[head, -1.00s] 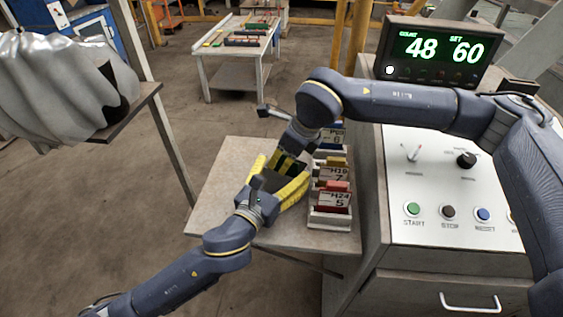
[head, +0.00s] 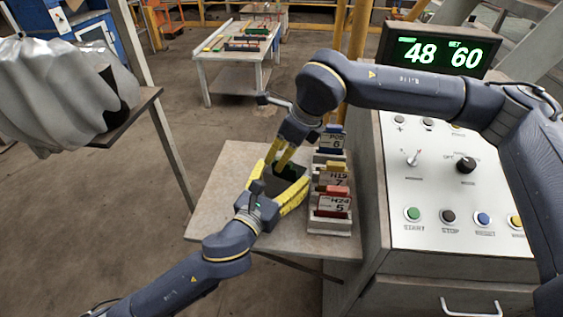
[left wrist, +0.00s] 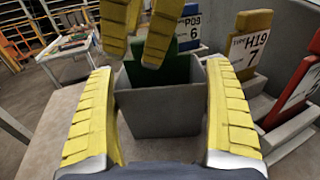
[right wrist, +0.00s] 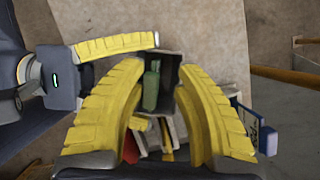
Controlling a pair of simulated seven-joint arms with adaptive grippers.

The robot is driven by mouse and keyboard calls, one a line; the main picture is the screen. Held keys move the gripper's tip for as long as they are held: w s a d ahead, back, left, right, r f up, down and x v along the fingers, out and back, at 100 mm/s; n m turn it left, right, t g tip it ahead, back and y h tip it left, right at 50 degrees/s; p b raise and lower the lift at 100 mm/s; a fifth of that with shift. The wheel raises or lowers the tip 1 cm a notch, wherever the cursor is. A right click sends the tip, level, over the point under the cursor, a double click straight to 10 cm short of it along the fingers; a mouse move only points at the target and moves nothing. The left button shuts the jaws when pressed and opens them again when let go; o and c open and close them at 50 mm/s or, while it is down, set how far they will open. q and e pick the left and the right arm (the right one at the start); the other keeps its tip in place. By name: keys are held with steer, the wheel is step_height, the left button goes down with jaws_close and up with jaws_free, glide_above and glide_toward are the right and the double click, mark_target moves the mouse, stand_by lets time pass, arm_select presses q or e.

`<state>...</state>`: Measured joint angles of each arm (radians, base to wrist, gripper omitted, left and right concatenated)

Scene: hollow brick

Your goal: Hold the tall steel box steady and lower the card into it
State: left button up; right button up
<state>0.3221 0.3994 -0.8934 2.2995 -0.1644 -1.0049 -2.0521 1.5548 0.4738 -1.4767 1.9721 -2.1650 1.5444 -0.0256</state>
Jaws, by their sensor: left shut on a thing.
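The grey open-topped steel box (left wrist: 155,115) stands upright on the small table. My left gripper (head: 283,174) is shut on it, one yellow finger along each side wall, as the left wrist view shows. The green card (left wrist: 150,74) is inside the box, its upper part sticking out above the rim; it also shows from above in the right wrist view (right wrist: 152,88). Its lower end is hidden by the box wall. My right gripper (head: 286,157) is just above the card with its fingers apart and nothing held between them.
Right of the box, a row of grey holders (head: 330,227) carries a blue card (head: 334,137), a yellow card (head: 336,175) and a red card (head: 332,203). The control console (head: 440,190) stands close on the right. The table's left part (head: 222,200) is clear.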

steer(key=shift+r, duration=3.95)
arm_select(q)
steer(key=o, duration=1.3)
